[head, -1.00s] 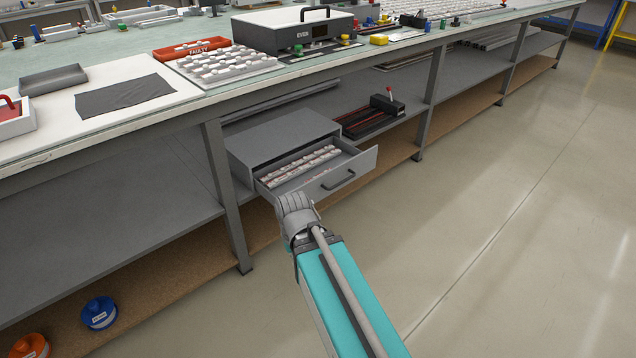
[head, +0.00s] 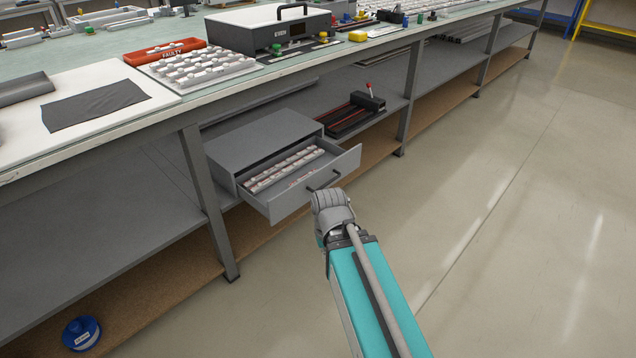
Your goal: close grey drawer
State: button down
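The grey drawer (head: 284,207) is pulled out of its grey cabinet (head: 254,143), which stands on the shelf under the workbench. Rows of small white parts lie inside the drawer. Its dark handle (head: 322,181) is on the front panel, close to the end of my arm in the picture. The grey ribbed end of my arm, with my gripper (head: 331,203), is in front of the drawer's front panel. The fingers are not distinguishable, and I cannot tell whether they touch the drawer.
A black device with red rails (head: 350,115) sits on the shelf right of the cabinet. A bench leg (head: 207,200) stands to the left. A blue spool (head: 81,332) lies low at left. The floor (head: 510,240) at right is clear.

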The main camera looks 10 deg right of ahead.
aim_at(277, 201)
jog(key=z, duration=0.65)
jog(key=k, duration=1.15)
jog(key=u, duration=0.55)
jog(key=i, duration=1)
